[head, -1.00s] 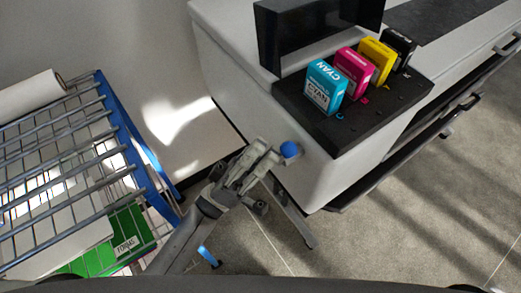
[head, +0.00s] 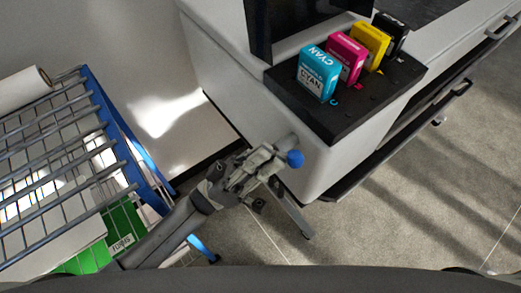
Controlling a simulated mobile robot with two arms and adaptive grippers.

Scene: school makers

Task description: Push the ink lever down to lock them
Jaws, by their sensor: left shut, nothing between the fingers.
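The ink lever with its round blue knob (head: 295,158) sticks out from the near left side of the large printer (head: 225,75). My left gripper (head: 268,160) is shut and empty, just left of the knob at the lever. I cannot tell whether its fingers touch the lever, and they hide part of it. Beside the lever, on the printer's black ink tray (head: 345,115), stand the cyan cartridge (head: 317,75), the magenta cartridge (head: 346,58), the yellow cartridge (head: 371,43) and the black cartridge (head: 390,35), all upright. My right gripper is not in view.
A wire rack with a blue frame (head: 125,135) stands at the left, holding a white paper roll (head: 22,86) and a green box (head: 125,232). A printer leg (head: 290,210) stands below my gripper. The floor at the right is clear.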

